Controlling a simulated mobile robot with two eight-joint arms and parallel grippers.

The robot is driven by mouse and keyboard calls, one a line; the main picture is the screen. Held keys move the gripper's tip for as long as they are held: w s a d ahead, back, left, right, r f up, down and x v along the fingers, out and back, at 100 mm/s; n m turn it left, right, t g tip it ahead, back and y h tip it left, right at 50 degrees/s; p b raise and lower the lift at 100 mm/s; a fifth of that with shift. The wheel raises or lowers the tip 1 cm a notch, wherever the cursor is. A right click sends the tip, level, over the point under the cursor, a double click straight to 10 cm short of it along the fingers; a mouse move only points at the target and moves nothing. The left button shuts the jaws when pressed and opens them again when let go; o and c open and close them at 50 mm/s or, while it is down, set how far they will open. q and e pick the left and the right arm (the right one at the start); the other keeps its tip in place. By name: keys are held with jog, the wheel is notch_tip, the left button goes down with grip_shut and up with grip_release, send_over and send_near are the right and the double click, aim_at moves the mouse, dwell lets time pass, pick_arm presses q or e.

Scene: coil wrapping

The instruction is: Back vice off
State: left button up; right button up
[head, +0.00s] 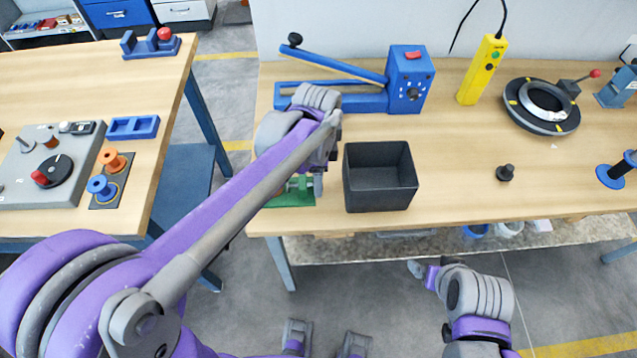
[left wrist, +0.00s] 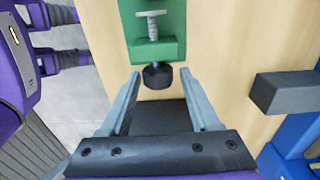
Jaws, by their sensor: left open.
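The green vice (head: 290,194) sits at the front left edge of the right-hand table, partly hidden by my left arm in the head view. The left wrist view shows its green body (left wrist: 158,50), a metal screw (left wrist: 153,25) and a black knob (left wrist: 158,76) at the screw's end. My left gripper (left wrist: 160,82) is open, with one finger on each side of the knob and visible gaps between. Whether it touches the knob underneath is hidden. My right arm is low at the front of the table in the head view; its gripper (head: 418,269) is too small to read.
A black open bin (head: 380,178) stands right of the vice. Behind it is a blue lever press (head: 408,80). A yellow controller (head: 483,70), a ring-shaped fixture (head: 541,105) and a small black knob-like part (head: 505,173) are farther right. Bare table lies between.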

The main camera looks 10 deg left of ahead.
pick_arm(q)
jog(key=shift+s, duration=0.15)
jog(key=shift+w+a+f+g+h+b, duration=0.1)
jog(key=shift+w+g+h+b, duration=0.15)
jog(key=shift+g, duration=0.35)
jog(key=shift+w+f+g+h+b, duration=0.1)
jog(key=shift+w+g+h+b, duration=0.1)
jog(key=shift+g, duration=1)
jog(key=shift+r, duration=0.15)
jog(key=c, duration=0.8)
jog(key=shift+s+t, duration=0.15)
jog(key=shift+t, duration=0.55)
jog(key=shift+r, duration=0.1)
